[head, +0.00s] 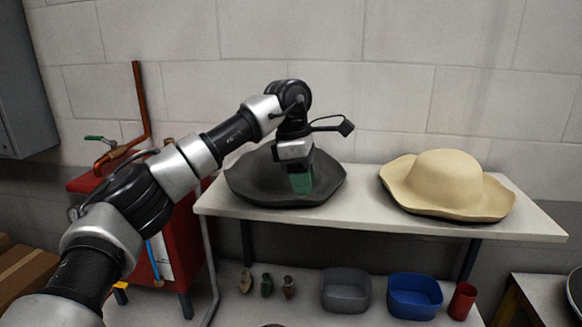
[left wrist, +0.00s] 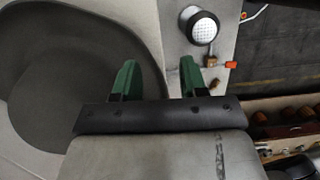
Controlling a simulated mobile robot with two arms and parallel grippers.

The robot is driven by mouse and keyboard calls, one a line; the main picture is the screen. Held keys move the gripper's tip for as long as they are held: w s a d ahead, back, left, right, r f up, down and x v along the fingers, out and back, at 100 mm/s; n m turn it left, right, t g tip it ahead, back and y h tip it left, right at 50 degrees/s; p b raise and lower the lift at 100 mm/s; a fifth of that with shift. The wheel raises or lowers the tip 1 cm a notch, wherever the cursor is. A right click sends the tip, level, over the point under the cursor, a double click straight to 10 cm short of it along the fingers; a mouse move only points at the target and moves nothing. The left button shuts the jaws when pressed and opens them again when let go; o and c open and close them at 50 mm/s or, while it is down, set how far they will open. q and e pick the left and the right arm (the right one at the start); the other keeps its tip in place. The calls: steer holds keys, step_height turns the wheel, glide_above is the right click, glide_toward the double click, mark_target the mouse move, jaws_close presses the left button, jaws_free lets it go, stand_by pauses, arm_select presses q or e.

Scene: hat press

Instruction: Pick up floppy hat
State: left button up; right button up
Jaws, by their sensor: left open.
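A dark grey floppy hat (head: 248,180) with a wide wavy brim lies on the left part of the white shelf. A beige floppy hat (head: 447,182) lies on the right part, clear of my arm. My left gripper (head: 301,184) points down at the right side of the dark hat, its green fingers overlapping the hat in the picture. In the left wrist view the fingers (left wrist: 158,80) are apart, and the dark hat's brim (left wrist: 70,85) edge runs between them. I cannot tell whether they touch the brim. My right gripper is not in view.
The white shelf (head: 375,213) has free room between the hats. Below it stand a grey bin (head: 346,290), a blue bin (head: 414,296), a red cup (head: 462,301) and small figures (head: 267,285). A red machine (head: 88,184) stands left, under my arm. A wall is behind.

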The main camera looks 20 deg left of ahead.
arm_select(q)
steer(key=a+r+y, duration=0.2)
steer(key=a+r, duration=0.3)
steer(key=p, duration=0.1)
glide_above(275, 203)
steer(key=shift+n, duration=0.3)
steer(key=f, duration=0.5)
steer(key=shift+w, duration=0.3)
steer(key=f+p, duration=0.2)
steer(key=f, duration=0.1)
steer(key=f+p, duration=0.1)
steer(key=shift+s+a+f, duration=0.1)
steer(key=shift+s+f, duration=0.15)
steer(key=shift+s, duration=0.15)
steer(key=shift+w+f, duration=0.1)
steer(key=shift+f, duration=0.45)
jaws_close()
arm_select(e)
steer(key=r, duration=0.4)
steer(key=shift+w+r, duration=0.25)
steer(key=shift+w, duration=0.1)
